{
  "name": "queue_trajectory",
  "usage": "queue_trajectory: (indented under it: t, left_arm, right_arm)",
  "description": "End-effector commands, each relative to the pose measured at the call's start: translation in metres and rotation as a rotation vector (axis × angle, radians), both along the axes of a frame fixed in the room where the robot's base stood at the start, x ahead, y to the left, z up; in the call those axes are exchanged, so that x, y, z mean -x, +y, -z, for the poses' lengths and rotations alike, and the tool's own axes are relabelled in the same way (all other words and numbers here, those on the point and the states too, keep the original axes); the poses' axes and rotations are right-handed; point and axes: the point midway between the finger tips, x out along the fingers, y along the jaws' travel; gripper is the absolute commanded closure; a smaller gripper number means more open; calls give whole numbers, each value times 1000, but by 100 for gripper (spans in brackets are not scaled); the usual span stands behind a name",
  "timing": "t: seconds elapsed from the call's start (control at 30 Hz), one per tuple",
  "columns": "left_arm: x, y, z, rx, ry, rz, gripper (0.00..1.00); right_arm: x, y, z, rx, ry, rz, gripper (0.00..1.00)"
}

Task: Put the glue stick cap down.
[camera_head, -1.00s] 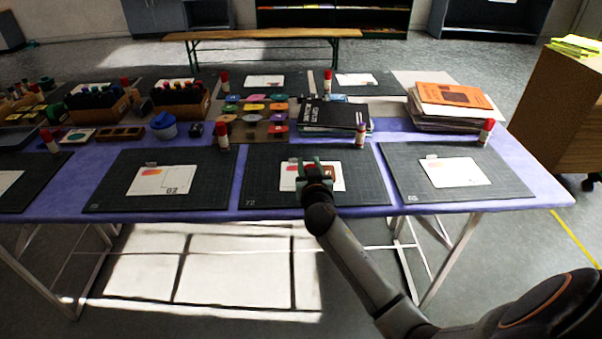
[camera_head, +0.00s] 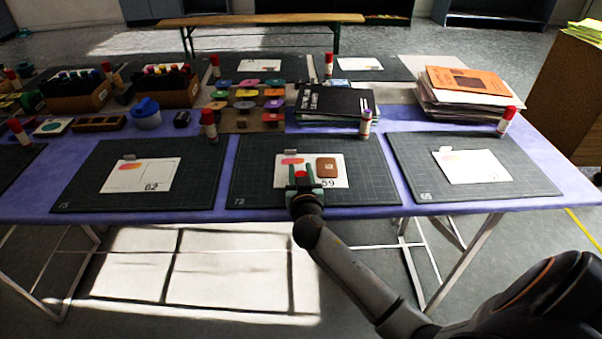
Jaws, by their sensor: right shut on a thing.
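My right gripper (camera_head: 303,176) is over the near edge of the middle dark mat (camera_head: 370,185). It is shut on a small red glue stick cap (camera_head: 300,174), which shows between the fingers. The gripper overlaps the lower left of the white card (camera_head: 338,170). I cannot tell how close the cap is to the surface. A glue stick (camera_head: 366,123) without a red cap on its top stands upright at the mat's back right corner. My left gripper is not in view.
The card bears a pink-orange shape and a brown piece (camera_head: 326,167). Mats with cards lie to the left (camera_head: 95,165) and right (camera_head: 520,180). Books (camera_head: 335,102), a paper stack (camera_head: 465,95) and capped glue sticks (camera_head: 208,124) stand behind. The mat's right part is clear.

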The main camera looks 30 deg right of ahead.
Motion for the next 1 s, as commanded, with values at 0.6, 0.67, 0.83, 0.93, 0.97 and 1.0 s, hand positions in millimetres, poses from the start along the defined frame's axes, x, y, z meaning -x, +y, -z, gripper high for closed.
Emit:
queue_trajectory:
  t: [0.6,0.67,0.83,0.93,0.97,1.0]
  left_arm:
    - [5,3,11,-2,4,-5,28]
    - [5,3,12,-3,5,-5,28]
    - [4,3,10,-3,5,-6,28]
    - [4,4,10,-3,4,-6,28]
    - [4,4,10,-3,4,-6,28]
    - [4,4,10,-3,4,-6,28]
  right_arm:
    - [5,4,15,-1,-1,3,100]
    - [5,4,15,-1,-2,3,62]
    - [5,4,14,0,0,3,42]
    - [5,4,14,0,0,3,33]
    - [5,4,14,0,0,3,33]
    - [5,4,14,0,0,3,33]
